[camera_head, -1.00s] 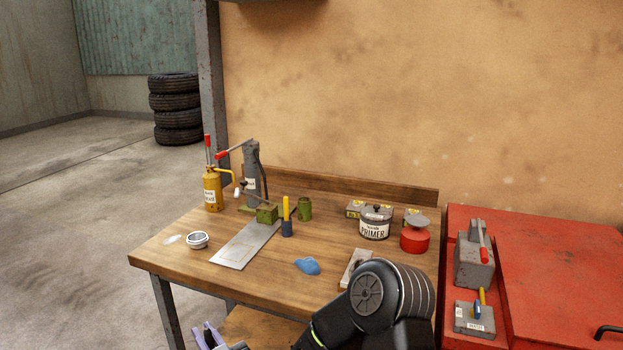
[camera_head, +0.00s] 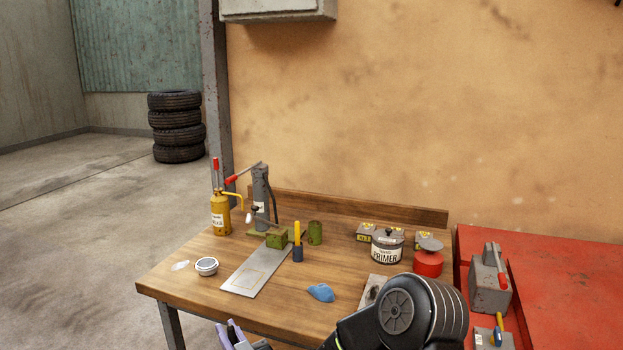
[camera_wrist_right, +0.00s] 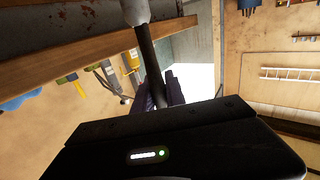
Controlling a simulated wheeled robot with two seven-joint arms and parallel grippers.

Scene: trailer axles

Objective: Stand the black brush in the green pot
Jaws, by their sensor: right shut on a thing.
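The green pot (camera_head: 315,233) stands upright on the wooden bench, beside a green block and a blue-and-yellow upright item. My right gripper (camera_head: 232,334) shows its purple fingers at the bottom edge of the head view, in front of the bench. In the right wrist view its fingers (camera_wrist_right: 162,92) are shut on the dark handle of the black brush (camera_wrist_right: 150,58). The brush's pale grey end (camera_wrist_right: 135,12) points away from the fingers, towards the top of that view. The brush cannot be made out in the head view. My left gripper is not in view.
The bench (camera_head: 200,285) carries a yellow oil can (camera_head: 220,213), a grey lever tool (camera_head: 261,195), a metal plate (camera_head: 250,277), a round tin (camera_head: 206,266), a blue cloth (camera_head: 321,292) and a primer tin (camera_head: 387,246). A red cabinet (camera_head: 540,290) stands at the right.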

